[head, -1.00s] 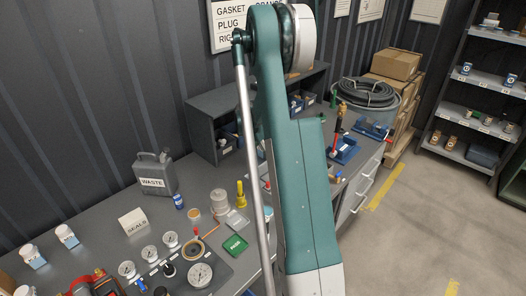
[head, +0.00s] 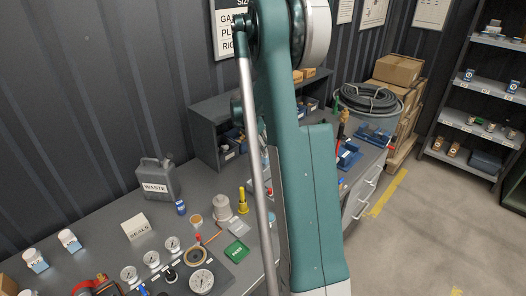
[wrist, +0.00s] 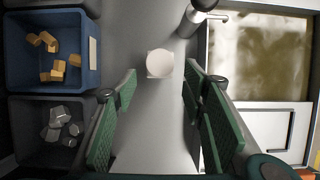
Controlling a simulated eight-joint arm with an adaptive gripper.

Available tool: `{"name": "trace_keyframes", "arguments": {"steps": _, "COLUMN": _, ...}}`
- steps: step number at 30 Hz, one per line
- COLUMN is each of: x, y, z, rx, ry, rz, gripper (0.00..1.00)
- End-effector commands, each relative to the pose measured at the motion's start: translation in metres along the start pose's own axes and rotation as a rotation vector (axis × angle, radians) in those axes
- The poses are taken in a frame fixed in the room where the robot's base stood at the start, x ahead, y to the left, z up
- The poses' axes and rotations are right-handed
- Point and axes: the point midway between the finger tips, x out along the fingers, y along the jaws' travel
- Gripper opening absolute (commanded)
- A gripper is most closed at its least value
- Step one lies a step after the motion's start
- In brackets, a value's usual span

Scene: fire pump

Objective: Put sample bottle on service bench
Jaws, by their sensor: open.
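My gripper (wrist: 161,76) is open in the wrist view, with its green-padded fingers apart. A pale round-topped object (wrist: 160,63) on a squarish base lies between and beyond the fingertips, on a grey surface; I cannot tell whether it is the sample bottle or whether the fingers reach around it. In the head view two white bottles with blue labels (head: 36,260) (head: 69,240) stand on the left of the grey service bench (head: 95,238). My gripper is hidden behind my arm there.
The wrist view shows a blue bin (wrist: 45,83) of yellow pieces, a dark bin (wrist: 22,145) of metal pieces and a framed panel (wrist: 250,110). A waste can (head: 157,178), seals box (head: 136,227) and gauges (head: 201,281) crowd the bench. The floor at right is clear.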

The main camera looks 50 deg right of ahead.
Motion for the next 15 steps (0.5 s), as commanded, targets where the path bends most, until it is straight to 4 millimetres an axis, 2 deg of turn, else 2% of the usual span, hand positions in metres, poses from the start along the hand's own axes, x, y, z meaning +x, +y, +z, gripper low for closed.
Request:
{"name": "trace_keyframes", "arguments": {"steps": 6, "x": -0.025, "y": 0.0, "z": 0.0, "rx": -0.001, "ry": 0.0, "rz": 0.0, "gripper": 0.42}}
{"name": "trace_keyframes", "arguments": {"steps": 15, "x": -0.034, "y": 0.0, "z": 0.0, "rx": -0.001, "ry": 0.0, "rz": 0.0, "gripper": 0.42}}
